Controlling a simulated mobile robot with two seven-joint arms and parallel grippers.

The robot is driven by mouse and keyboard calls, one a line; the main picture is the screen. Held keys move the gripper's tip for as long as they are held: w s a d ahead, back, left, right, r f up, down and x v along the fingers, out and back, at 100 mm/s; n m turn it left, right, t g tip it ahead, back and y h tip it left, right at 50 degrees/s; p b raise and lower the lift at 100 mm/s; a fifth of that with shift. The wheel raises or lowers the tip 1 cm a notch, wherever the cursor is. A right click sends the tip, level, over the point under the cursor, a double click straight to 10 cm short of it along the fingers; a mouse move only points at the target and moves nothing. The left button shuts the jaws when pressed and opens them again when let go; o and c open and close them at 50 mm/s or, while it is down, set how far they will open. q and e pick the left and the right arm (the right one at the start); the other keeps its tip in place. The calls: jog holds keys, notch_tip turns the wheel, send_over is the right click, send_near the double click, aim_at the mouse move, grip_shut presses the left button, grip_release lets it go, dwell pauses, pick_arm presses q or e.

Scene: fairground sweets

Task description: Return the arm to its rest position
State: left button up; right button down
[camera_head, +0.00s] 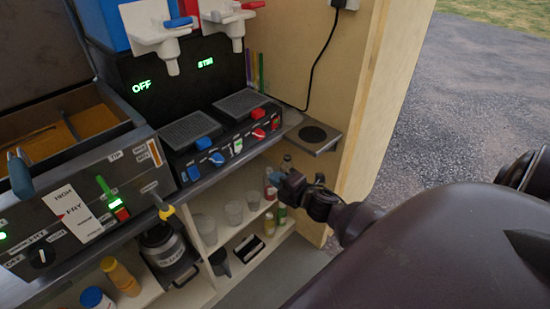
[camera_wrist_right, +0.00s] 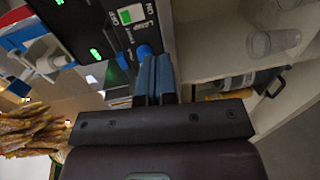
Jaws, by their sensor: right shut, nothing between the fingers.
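My right arm (camera_head: 430,245) comes in from the right in the head view and fills the lower right. My right gripper (camera_head: 277,178) has blue fingers and is in front of the lower shelf, below the slush machine's control panel. In the right wrist view the two blue fingers (camera_wrist_right: 154,72) lie side by side, shut and empty. A blue knob (camera_wrist_right: 145,50) shows just beyond their tips; I cannot tell whether they touch. My left gripper is not in view.
The slush machine (camera_head: 225,130) has two white taps above. The fryer (camera_head: 80,205) stands at the left. Cups (camera_head: 234,212) and several bottles stand on shelves below the counter. A small plate (camera_head: 313,138) juts out by the wooden wall (camera_head: 375,100). Open gravel lies at the right.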

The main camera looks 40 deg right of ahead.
dwell(0.4)
jog(key=s+a+f+m+g, duration=0.1)
jog(key=s+a+f+m, duration=0.2)
jog(key=s+m, duration=0.3)
jog(key=s+a+f+m+g+h, duration=0.1)
jog(key=s+a+f+m+g, duration=0.1)
jog(key=s+a+m, duration=0.3)
jog(key=s+a+f+m+g, duration=0.2)
jog(key=s+a+f+m, duration=0.2)
jog(key=s+m, duration=0.3)
jog(key=shift+s+a+h, duration=0.15)
jog(key=shift+s+h, duration=0.15)
jog(key=shift+s, duration=0.95)
jog(key=shift+f, duration=0.1)
